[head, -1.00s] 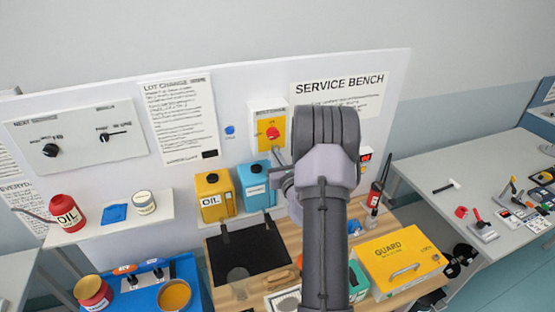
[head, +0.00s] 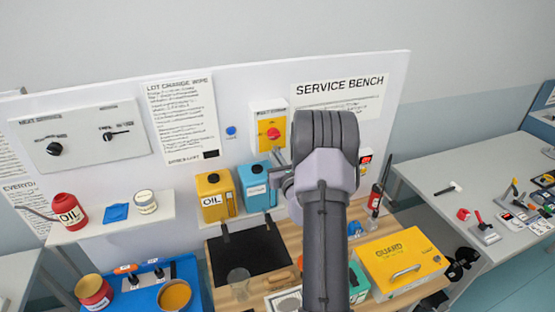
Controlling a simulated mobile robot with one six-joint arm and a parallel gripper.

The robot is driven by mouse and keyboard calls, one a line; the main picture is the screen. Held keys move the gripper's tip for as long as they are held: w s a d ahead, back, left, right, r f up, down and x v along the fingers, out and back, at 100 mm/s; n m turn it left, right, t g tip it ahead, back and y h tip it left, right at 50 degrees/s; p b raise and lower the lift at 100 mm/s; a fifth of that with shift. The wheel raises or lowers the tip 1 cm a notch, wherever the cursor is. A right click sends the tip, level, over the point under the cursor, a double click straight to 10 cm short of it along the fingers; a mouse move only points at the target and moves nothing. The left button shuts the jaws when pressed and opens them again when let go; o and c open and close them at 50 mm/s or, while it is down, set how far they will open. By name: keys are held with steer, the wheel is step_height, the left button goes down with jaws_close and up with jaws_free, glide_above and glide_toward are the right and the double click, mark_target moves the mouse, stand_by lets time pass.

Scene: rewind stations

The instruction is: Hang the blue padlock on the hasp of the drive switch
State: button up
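The drive switch (head: 268,134) appears to be the yellow box with a red knob on the white back panel. Its hasp cannot be made out. A small round blue item (head: 231,131) is on the panel to its left. A blue item (head: 356,228) lies on the bench, partly behind my arm. I cannot tell whether either is the blue padlock. My gripper (head: 279,158) shows only as a small grey part at the left of my wrist, just below the switch in the picture. My wrist hides most of it, including its fingers and anything in them.
A yellow oil can (head: 213,197) and a blue can (head: 256,188) stand below the switch. A yellow guard box (head: 401,262) is on the bench at right. A shelf (head: 110,229) at left holds a red oil bottle (head: 68,210).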

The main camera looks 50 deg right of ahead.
steer(key=shift+o, duration=0.4)
steer(key=shift+w+a+r, duration=0.15)
steer(key=shift+w+a, duration=0.05)
steer(key=shift+w, duration=0.05)
steer(key=shift+d, duration=0.2)
